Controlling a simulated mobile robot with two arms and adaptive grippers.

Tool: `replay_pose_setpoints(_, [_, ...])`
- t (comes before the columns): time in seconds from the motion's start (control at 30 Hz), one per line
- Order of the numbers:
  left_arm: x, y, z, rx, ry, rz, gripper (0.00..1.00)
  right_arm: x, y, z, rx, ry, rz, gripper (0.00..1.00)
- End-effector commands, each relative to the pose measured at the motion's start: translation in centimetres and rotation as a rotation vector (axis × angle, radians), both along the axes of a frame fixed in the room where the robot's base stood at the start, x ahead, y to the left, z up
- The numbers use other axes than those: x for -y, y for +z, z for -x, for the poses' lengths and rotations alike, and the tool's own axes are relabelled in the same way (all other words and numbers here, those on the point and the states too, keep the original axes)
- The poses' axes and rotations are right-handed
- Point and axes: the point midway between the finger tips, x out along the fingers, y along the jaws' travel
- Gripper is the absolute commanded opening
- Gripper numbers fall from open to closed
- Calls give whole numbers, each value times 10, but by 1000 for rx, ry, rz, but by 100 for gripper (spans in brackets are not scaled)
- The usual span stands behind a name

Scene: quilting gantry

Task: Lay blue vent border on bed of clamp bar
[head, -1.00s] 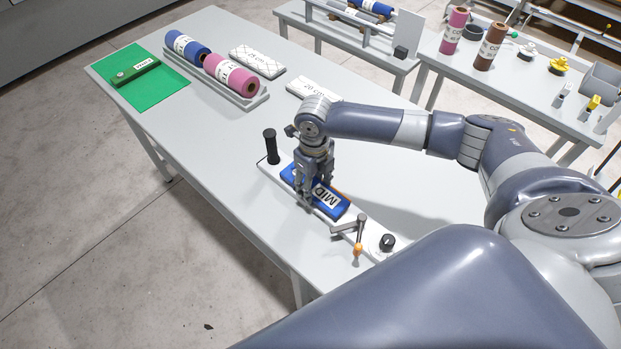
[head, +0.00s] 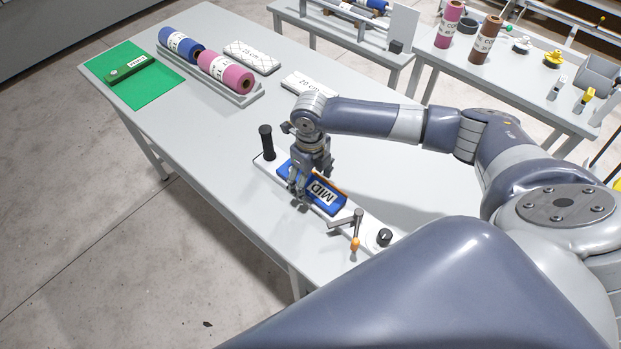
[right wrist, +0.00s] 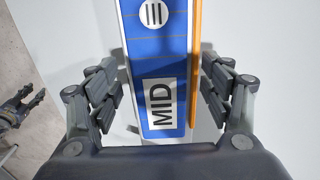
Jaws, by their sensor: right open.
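The blue vent border (head: 325,196) is a flat blue strip with a white MID label. It lies along the white clamp bar (head: 263,165), and an orange strip runs along its far edge. In the right wrist view the border (right wrist: 158,55) also shows a round mark with three bars. My right gripper (head: 299,197) is over the border's left part. Its fingers (right wrist: 160,92) stand open on both sides of the border, with gaps. Whether the border rests fully on the bed is unclear. A dark gripper, likely my left (right wrist: 22,105), shows partly at the left edge of the right wrist view.
The bar carries a black post (head: 266,142), a crank with an orange knob (head: 355,243) and a black knob (head: 384,237). Behind are white blocks (head: 250,57) and a tray of blue and pink rolls (head: 225,72). A green mat (head: 150,95) lies far left. The table's middle is clear.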

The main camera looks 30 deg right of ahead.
Motion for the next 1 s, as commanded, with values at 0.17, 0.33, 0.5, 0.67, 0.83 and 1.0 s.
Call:
replay_pose_setpoints(0.17, [0, 0, 0, -1, 0, 0, 40, 0, 17, -2, 5, -1, -1, 73])
replay_pose_setpoints(0.33, [0, 0, -1, 1, 0, 0, 40, 0, 52, -2, 7, 0, -1, 73])
replay_pose_setpoints(0.5, [1, 0, -1, 2, 0, 1, 40, 0, 87, -1, 4, -1, 0, 73])
replay_pose_setpoints(0.67, [1, 0, -2, 2, 0, 1, 40, 0, 109, -1, 2, 0, -1, 73])
replay_pose_setpoints(0.83, [1, 0, -2, 2, 0, 1, 40, 0, 119, -1, 1, 0, 0, 73])
replay_pose_setpoints(1.0, [1, 0, -2, 2, 0, 1, 40, 0, 120, -1, 0, 0, -1, 73])
